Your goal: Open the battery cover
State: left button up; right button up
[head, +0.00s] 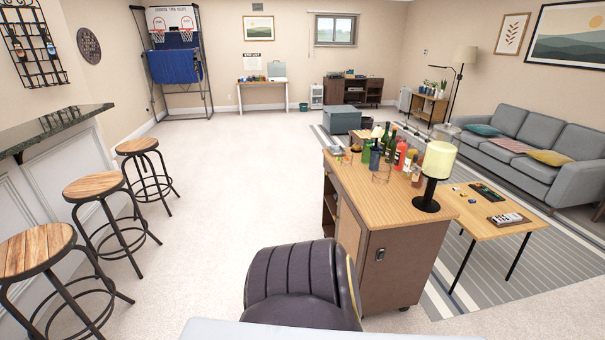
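No battery cover can be made out in the head view. On the low wooden table (492,227) at the right lie a dark flat device (489,193) and a dark item with pale tops (508,219). Both are too small to tell whether either has a battery cover. Neither of my grippers is in view.
A wooden bar cart (378,270) with bottles and a lamp (435,170) stands at centre right. A dark chair (300,285) is close in front. Several stools (100,187) line the bar counter (50,130) at left. A grey sofa (540,145) stands right; carpet (230,180) at centre is clear.

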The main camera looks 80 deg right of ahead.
aim_at(516, 218)
jog(key=z, duration=4.4)
jog(key=i+l, duration=0.15)
jog(key=i, duration=0.2)
jog(key=i+l, duration=0.2)
jog(key=i, duration=0.15)
